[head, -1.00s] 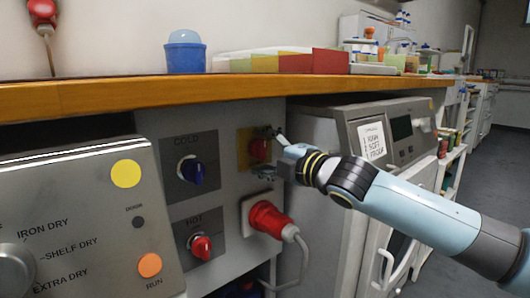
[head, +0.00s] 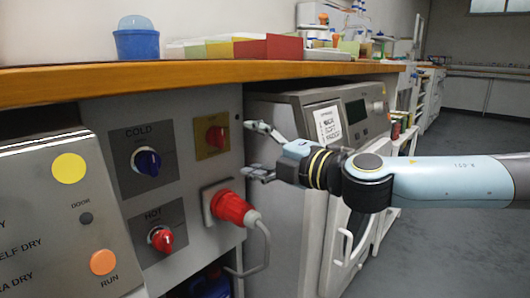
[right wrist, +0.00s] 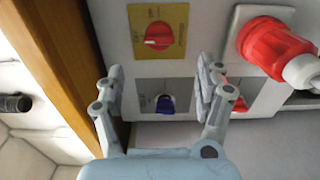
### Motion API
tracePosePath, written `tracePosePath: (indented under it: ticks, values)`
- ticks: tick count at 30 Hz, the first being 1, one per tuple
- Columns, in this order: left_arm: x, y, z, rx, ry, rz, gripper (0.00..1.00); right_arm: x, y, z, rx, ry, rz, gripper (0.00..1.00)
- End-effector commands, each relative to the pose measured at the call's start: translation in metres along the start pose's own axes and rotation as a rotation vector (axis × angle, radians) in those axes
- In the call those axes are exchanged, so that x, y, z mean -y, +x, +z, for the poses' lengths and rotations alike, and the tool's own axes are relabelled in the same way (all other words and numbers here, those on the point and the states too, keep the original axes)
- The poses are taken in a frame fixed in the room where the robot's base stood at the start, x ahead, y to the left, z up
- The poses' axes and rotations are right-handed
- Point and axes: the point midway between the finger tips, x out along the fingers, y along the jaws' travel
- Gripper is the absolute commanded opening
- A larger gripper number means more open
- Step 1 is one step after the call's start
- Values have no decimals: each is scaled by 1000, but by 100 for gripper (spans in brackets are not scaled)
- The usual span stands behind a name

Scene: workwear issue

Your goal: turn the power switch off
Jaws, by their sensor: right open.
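The power switch is a red rotary knob (head: 215,137) on a yellow plate (head: 201,153), high on the grey panel under the wooden counter. The knob also shows clear in the right wrist view (right wrist: 158,36), beyond the fingertips, with its grip bar lying across the picture; the plate's lettering is too small to read. My right gripper (head: 254,150) is open and empty, just right of the switch and apart from it. In the right wrist view its fingers (right wrist: 160,76) are spread wide with nothing between them. My left gripper is not in view.
A blue COLD knob (head: 147,162) and a red HOT knob (head: 161,239) sit left and below. A red plug (head: 232,207) with a grey cable juts out under the switch. The counter edge (head: 120,82) overhangs the panel. A grey machine (head: 310,104) stands to the right.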

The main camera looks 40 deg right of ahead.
Motion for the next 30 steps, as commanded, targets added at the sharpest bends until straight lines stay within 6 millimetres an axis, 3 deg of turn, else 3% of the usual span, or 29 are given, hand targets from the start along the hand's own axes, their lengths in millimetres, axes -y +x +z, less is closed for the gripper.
tracePosePath:
  ticks: [7, 30]
  values:
    - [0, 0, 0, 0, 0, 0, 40, 1, -22, 0, 0, -2, -4, 72]
    - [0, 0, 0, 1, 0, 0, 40, 7, -29, 3, 32, 39, -2, 72]
